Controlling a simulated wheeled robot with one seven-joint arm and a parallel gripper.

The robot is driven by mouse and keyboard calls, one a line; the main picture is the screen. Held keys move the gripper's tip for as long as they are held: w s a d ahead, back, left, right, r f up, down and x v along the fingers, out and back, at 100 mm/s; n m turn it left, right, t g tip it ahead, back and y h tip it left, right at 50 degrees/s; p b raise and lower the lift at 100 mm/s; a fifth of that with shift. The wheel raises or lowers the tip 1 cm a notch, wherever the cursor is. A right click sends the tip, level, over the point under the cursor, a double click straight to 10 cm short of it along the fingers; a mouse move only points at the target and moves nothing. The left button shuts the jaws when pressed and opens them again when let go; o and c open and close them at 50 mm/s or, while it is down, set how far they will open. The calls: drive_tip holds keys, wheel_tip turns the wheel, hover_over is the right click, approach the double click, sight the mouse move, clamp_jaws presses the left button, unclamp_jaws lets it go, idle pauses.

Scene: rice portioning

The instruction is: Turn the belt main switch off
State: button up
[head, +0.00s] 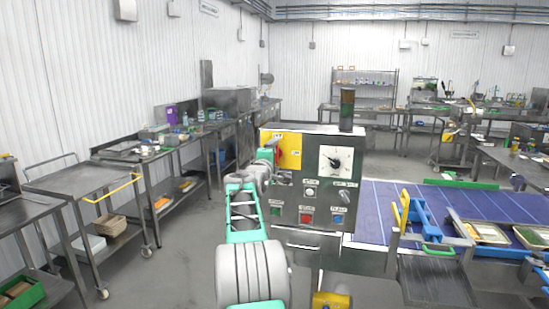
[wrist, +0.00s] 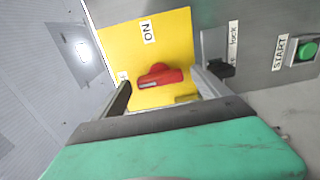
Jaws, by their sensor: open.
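The belt main switch (wrist: 162,72) is a red rotary knob on a yellow plate (wrist: 178,30) in the wrist view. Its handle lies roughly sideways in that picture, slightly tilted, with a pale mark near its left end. An ON label (wrist: 147,32) sits above it; another label at the left is mostly hidden by a finger. My gripper (wrist: 161,80) is open, one finger on each side of the knob; I cannot tell whether they touch it. In the head view the yellow plate (head: 291,142) is on the control box's upper left, with my gripper in front of it.
The control box (head: 318,237) also carries a black dial (head: 335,160), a green START button (wrist: 303,50), a red button (head: 306,219) and a blue button (head: 338,220). A black lock part (wrist: 222,68) sits close beside the right finger. The blue belt (head: 390,205) runs off right.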

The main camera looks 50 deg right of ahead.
drive_tip(key=b+v, duration=0.3)
drive_tip(key=v, duration=0.4)
drive_tip(key=shift+s+a, duration=0.2)
drive_tip(key=shift+a, duration=0.2)
